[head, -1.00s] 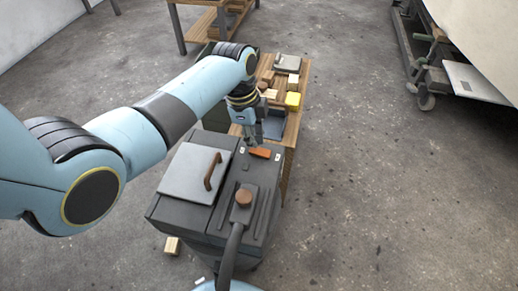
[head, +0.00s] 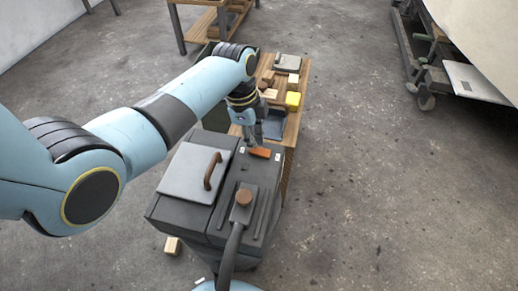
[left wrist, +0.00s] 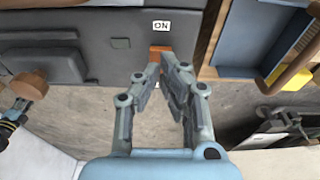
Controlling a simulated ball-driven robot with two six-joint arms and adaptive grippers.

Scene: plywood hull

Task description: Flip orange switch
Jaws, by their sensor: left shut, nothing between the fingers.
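The orange switch (head: 260,152) sits on top of the dark grey machine (head: 205,225), near its far right end. In the left wrist view a small part of the orange switch (left wrist: 160,49) shows below the white ON label (left wrist: 161,27), partly hidden by my fingers. My left gripper (head: 253,143) is shut and empty, with its fingertips right beside the switch. It also shows in the left wrist view (left wrist: 165,60). I cannot tell whether the tips touch the switch. My right gripper is not in view.
The machine has a lid (head: 195,172) with a brown handle and a lever with a brown knob (head: 243,196). A wooden bench (head: 293,125) behind it holds several blocks, one yellow (head: 292,101), and a blue-grey tray. Open concrete floor lies to the right.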

